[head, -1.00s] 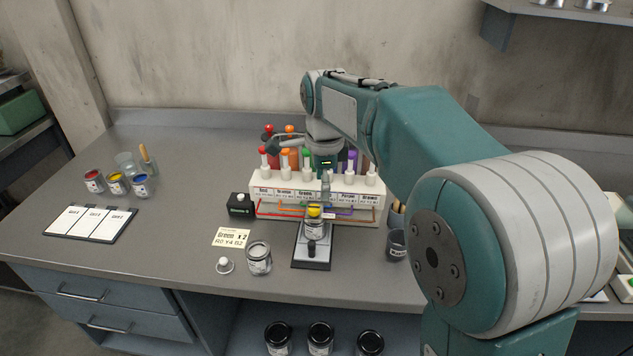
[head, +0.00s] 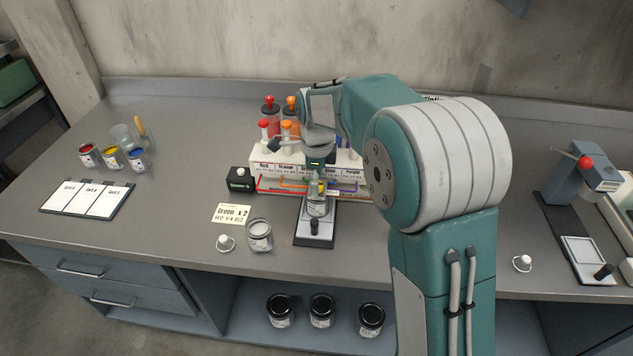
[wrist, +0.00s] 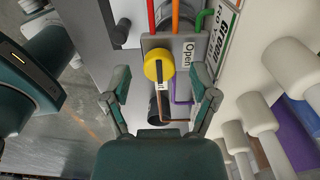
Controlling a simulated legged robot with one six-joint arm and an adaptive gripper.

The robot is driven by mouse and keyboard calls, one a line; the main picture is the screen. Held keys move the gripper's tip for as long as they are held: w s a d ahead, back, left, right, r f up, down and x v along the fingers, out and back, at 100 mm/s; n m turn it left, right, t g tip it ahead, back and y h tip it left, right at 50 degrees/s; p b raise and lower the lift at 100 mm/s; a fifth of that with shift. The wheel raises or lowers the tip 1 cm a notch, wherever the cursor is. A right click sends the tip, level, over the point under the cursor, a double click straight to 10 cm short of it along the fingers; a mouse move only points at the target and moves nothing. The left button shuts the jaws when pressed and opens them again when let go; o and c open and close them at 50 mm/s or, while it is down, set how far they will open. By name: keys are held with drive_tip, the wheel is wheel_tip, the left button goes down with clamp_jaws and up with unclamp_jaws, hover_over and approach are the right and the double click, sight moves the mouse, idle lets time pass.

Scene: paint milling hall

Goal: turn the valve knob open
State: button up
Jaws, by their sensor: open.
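The valve knob is round and yellow with a dark-and-white mark; in the wrist view the knob (wrist: 156,64) sits on a grey plate (wrist: 183,77) with the word "Open" to its right. My gripper (wrist: 160,82) is open, one finger on each side of the knob, with clear gaps and no visible contact. In the head view my gripper (head: 318,168) is in front of the dispenser rack (head: 350,160) and hides most of the knob.
White-capped tubes (wrist: 257,116) stand close on the right in the wrist view. A black box (head: 240,180), an open jar (head: 259,236) and a card (head: 232,213) lie left of the scale. Paint cans (head: 110,157) are farther left.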

drive_tip(key=shift+f, duration=0.55)
clamp_jaws()
drive_tip(key=shift+n, duration=0.4)
drive_tip(key=n, duration=1.3)
drive_tip(key=shift+n, duration=2)
drive_tip(key=shift+r, duration=0.1)
